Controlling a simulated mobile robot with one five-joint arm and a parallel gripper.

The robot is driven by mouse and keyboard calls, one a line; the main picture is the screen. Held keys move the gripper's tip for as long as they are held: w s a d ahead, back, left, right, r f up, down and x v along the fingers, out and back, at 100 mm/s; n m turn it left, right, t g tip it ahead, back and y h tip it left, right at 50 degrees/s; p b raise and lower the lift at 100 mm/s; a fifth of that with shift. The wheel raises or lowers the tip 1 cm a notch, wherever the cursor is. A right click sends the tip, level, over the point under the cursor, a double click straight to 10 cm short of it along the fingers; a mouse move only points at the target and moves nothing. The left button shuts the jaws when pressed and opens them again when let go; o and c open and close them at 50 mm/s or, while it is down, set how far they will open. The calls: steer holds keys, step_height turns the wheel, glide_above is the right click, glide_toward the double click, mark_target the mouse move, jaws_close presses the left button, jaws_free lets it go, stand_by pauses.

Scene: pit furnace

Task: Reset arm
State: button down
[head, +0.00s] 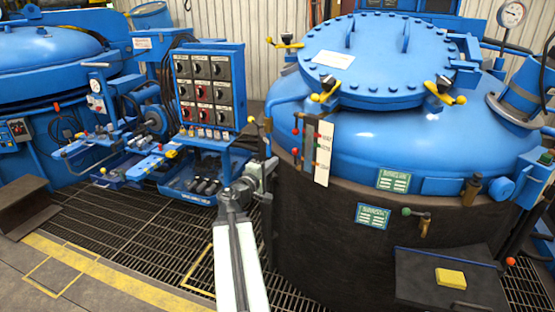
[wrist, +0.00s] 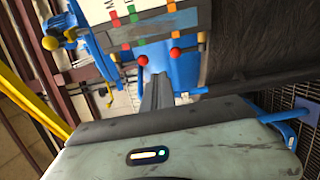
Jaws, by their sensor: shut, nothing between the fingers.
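My gripper (wrist: 156,82) shows in the wrist view as dark, narrow fingers held together, with nothing between them. In the head view my arm reaches up from the bottom middle, and its end is near the left side of the large blue-topped furnace (head: 350,125). A white gauge plate with coloured marks (head: 323,153) is just right of the arm's end. It also shows at the top of the wrist view (wrist: 135,22). Two red ball knobs (wrist: 176,53) appear close to the fingertips there; whether they touch cannot be told.
A control panel with dials (head: 208,88) stands left of my arm, above a blue tray (head: 185,190). A dark shelf (head: 420,278) with a yellow block (head: 451,278) is at lower right. A gauge (head: 511,14) is at upper right. Grated floor (head: 130,225) lies open at left.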

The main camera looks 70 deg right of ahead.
steer(key=w+a+f+n+t+y, duration=0.15)
steer(key=w+a+t, duration=0.25)
steer(key=w+a, duration=0.65)
steer(key=w+a+f+n+t, duration=0.1)
steer(key=w+a+n+t, duration=0.15)
steer(key=w+a, duration=0.8)
steer(key=w+a+f+m+t+y, duration=0.15)
steer(key=w+a+f+y, duration=0.5)
steer(key=w+a, duration=0.75)
steer(key=s+a+f+g+y, duration=0.25)
steer(key=a+f, duration=0.25)
steer(key=a, duration=0.6)
steer(key=s+a+f+g+y, duration=0.1)
steer(key=s+a+f+y, duration=0.35)
steer(key=a, duration=0.55)
steer(key=s+a+f+g+y, duration=0.25)
steer(key=a+f, duration=0.35)
steer(key=a, duration=0.5)
step_height(320, 180, up, 14)
steer(key=p, duration=1.4)
steer(key=shift+r+m+t, duration=0.2)
steer(key=shift+m+t, duration=0.1)
steer(key=shift+m, duration=0.15)
